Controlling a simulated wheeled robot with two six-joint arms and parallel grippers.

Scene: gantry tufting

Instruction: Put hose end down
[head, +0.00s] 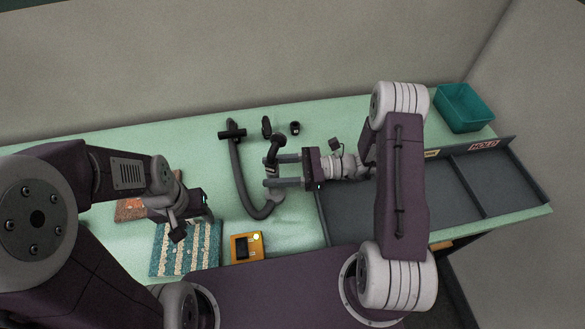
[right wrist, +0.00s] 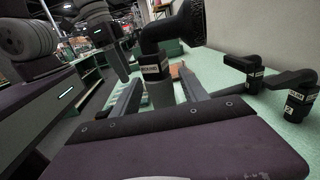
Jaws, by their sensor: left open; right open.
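My right gripper (head: 267,171) is open over the table, its fingers pointing left. A grey hose (head: 241,180) lies in a curve left of it, bending at the bottom toward the lower finger. A black T-shaped fitting (head: 232,134) sits at the hose's upper end. A black elbow fitting (head: 276,146) shows by the upper finger. In the right wrist view this elbow (right wrist: 172,35) tops a labelled grey stem (right wrist: 160,92) between the spread fingers; contact cannot be told. The hose's join to this stem is partly hidden. My left gripper (head: 192,213) is open over the carpet samples.
Two small black fittings (head: 266,125) (head: 295,128) stand behind; they carry labels in the wrist view. A grey tray (head: 510,190) marked HOLD and a teal bin (head: 464,107) are right.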

